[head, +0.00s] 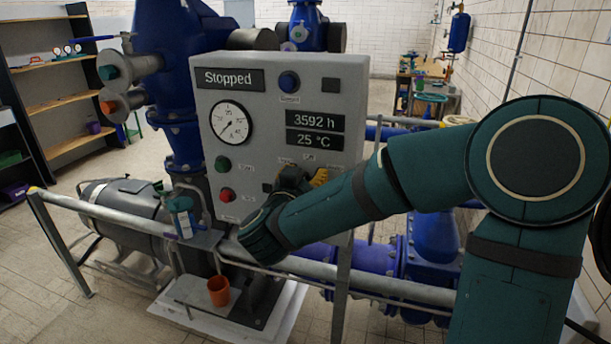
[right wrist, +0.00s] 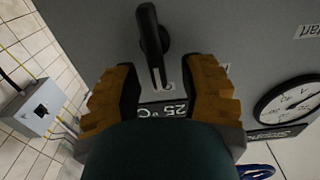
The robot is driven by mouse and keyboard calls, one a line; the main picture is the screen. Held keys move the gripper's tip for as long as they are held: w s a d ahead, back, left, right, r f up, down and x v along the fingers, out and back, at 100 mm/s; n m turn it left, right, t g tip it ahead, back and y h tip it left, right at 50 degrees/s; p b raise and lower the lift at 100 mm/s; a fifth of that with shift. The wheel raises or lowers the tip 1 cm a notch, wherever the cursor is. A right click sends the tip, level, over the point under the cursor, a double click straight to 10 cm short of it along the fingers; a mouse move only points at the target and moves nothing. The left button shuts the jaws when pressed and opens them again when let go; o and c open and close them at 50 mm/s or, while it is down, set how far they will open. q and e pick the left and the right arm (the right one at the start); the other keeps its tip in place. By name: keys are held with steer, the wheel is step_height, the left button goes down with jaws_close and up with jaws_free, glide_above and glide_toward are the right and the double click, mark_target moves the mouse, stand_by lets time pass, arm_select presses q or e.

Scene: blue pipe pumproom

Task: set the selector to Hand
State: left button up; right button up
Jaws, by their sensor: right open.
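The grey control panel (head: 265,95) stands in the middle of the head view, and its display reads "Stopped". The selector (right wrist: 151,40) is a black lever knob on the panel face in the right wrist view, where the panel appears upside down. In the head view my arm and gripper hide most of it. The selector's position labels are not readable. My left gripper is not in view.
A green button (head: 222,163) and a red button (head: 227,195) sit left of my gripper. A grey railing (head: 130,220) crosses before the panel. An orange cup (head: 218,291) stands below. Blue pumps and pipes (head: 177,90) crowd behind the panel.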

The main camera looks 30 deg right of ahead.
jaws_close()
steer(key=shift+a+r, duration=0.1)
steer(key=n+p, duration=0.3)
steer(key=shift+w+a, duration=0.25)
steer(key=shift+w, duration=0.1)
steer(key=shift+w+a+f+n+p, duration=0.1)
steer(key=shift+n+p, duration=0.6)
steer(key=shift+n, duration=0.15)
steer(key=shift+w+a+f+n+p, duration=0.1)
steer(key=shift+w+f+n+p, duration=0.05)
steer(key=shift+n+p, duration=0.65)
steer(key=shift+w+a+f+n+p, duration=0.1)
steer(key=shift+n+p, duration=0.5)
steer(key=shift+n, duration=0.35)
